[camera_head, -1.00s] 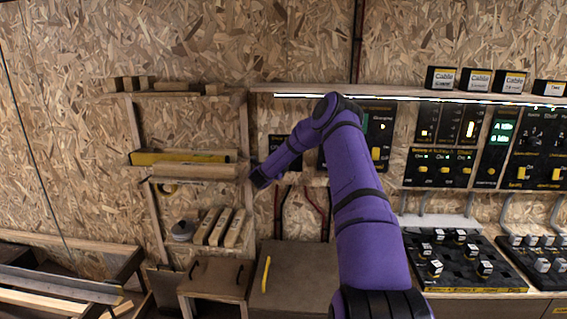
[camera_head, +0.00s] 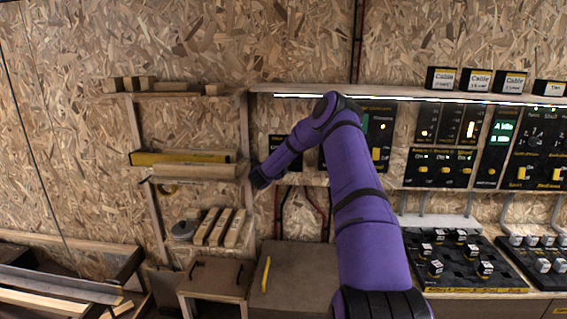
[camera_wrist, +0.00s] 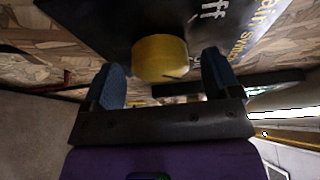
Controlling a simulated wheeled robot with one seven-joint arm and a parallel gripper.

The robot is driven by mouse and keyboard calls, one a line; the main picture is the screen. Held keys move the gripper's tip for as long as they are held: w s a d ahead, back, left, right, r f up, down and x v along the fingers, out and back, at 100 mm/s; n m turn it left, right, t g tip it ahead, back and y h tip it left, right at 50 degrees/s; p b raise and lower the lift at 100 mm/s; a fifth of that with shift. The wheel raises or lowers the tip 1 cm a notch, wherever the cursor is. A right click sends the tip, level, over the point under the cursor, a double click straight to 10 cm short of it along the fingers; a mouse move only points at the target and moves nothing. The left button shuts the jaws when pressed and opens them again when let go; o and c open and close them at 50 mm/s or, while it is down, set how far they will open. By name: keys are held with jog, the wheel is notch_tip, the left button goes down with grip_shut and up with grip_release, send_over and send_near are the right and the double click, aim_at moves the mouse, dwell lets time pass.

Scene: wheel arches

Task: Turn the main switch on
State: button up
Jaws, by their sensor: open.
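In the wrist view, a round yellow knob (camera_wrist: 161,58) stands out from a black panel (camera_wrist: 105,22) with partly readable white and yellow lettering. The panel appears tilted in this view. My gripper (camera_wrist: 165,82) is open, with one blue-padded finger on each side of the knob; I cannot tell whether either touches it. In the head view my purple arm reaches left to the wall, and its end (camera_head: 262,176) is beside a small black panel (camera_head: 282,148). The knob and the fingers are hidden there.
A wooden shelf (camera_head: 190,172) stands left of the arm's end. A lit ledge (camera_head: 400,97) runs above the panels. More black panels (camera_head: 440,168) with yellow switches hang on the right. A brown cabinet (camera_head: 300,280) with a yellow handle is below.

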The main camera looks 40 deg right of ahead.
jog(key=v, duration=0.7)
jog(key=shift+a, duration=0.1)
dwell(0.5)
